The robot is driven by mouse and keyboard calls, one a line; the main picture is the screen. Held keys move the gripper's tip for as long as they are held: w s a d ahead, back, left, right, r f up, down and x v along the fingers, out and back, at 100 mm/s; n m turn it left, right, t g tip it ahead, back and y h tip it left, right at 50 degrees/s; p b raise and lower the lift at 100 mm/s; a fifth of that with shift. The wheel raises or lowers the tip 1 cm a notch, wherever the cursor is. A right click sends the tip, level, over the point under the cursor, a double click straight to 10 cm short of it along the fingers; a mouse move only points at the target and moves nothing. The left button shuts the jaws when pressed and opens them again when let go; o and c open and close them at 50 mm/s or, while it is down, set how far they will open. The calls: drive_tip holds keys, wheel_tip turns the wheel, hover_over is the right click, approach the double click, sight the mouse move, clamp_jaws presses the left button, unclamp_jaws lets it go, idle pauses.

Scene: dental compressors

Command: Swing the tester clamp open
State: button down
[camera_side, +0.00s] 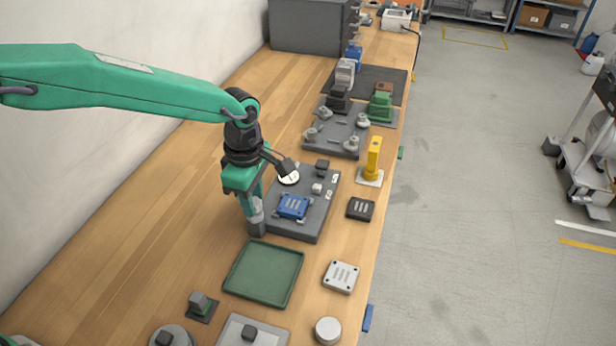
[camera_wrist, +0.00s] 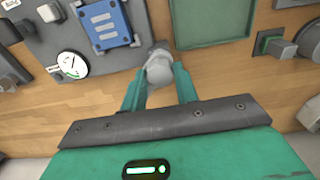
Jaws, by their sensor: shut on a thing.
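The tester is a dark grey plate (camera_side: 315,215) with a white round gauge (camera_side: 289,177) and a blue block (camera_side: 293,207) on it. The gauge and blue block also show in the wrist view (camera_wrist: 106,24). A grey, rounded tester clamp handle (camera_side: 256,226) stands at the plate's near left corner. My gripper (camera_side: 254,208) points down over it. In the wrist view my green fingers (camera_wrist: 160,80) are on both sides of the handle (camera_wrist: 159,66), shut on it. The handle's lower part and pivot are mostly hidden.
A green tray (camera_side: 264,273) lies close in front of the tester. A black block (camera_side: 361,209), a pale plate (camera_side: 341,277) and a yellow post (camera_side: 374,158) stand to the right. Bare wooden bench (camera_side: 165,215) lies to the left.

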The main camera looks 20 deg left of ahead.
drive_tip(key=shift+r, duration=0.1)
drive_tip(key=c, duration=1.1)
unclamp_jaws()
drive_tip(key=shift+o, duration=0.2)
drive_tip(key=shift+r, duration=3.8)
drive_tip(key=shift+a+r, duration=0.1)
drive_tip(key=shift+r, duration=0.05)
